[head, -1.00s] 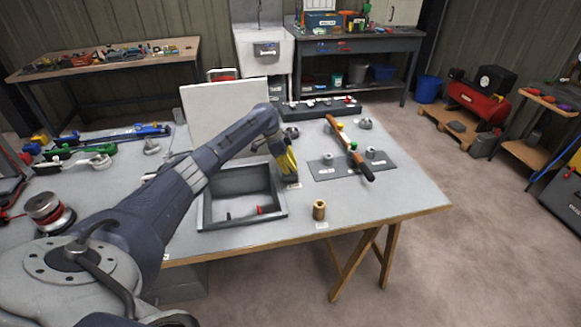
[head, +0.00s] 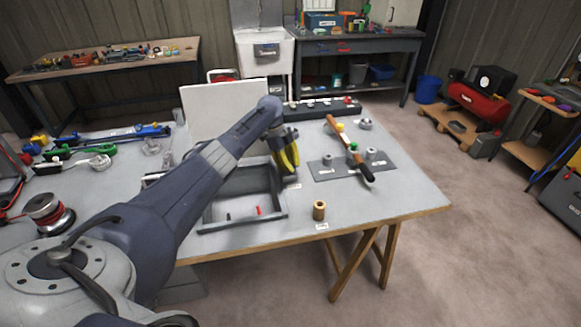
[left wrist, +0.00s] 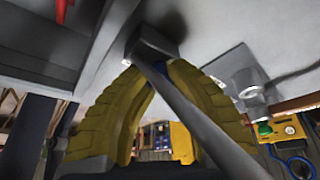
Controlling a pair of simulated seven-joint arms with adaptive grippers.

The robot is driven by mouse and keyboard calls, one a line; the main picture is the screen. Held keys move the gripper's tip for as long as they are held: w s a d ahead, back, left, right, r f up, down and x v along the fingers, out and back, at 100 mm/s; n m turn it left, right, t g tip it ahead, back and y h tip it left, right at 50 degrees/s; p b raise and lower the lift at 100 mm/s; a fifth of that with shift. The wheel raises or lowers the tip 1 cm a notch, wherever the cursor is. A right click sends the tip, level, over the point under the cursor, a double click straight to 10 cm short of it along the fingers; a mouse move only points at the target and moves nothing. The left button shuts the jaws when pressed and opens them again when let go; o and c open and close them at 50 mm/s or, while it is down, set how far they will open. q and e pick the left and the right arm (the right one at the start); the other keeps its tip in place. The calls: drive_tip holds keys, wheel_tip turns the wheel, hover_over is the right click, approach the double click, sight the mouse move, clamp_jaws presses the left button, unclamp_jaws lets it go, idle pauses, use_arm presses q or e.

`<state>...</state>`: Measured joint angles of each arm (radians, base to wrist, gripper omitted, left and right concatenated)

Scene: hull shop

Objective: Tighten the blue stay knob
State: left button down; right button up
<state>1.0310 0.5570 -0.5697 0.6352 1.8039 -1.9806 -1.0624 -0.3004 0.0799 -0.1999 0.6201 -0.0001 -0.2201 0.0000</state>
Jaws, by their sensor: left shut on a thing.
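My left gripper (head: 290,168) has its yellow fingers down at the right wall of the open hatch frame (head: 243,224). In the left wrist view its fingers (left wrist: 148,66) close in at the tips beside a dark grey bar (left wrist: 190,108) with a blocky end. A small blue patch (left wrist: 158,127) shows between the fingers, apparently the blue stay knob, mostly hidden by the bar and fingers. The left gripper is shut on it. In the head view the fingers hide the knob. My right gripper is in neither view.
A pale panel (head: 222,112) stands upright behind the frame. To the right are a grey plate (head: 326,170) with a wooden-handled tool across it, and a brass-coloured cylinder (head: 319,211). A dark rail (head: 318,108) lies at the back. The table's front right is mostly clear.

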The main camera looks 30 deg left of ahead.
use_arm(q)
drive_tip(key=shift+d, duration=0.1)
idle(0.3)
drive_tip(key=c, duration=1.1)
unclamp_jaws()
drive_tip(key=v, duration=0.7)
drive_tip(key=shift+r, duration=0.25)
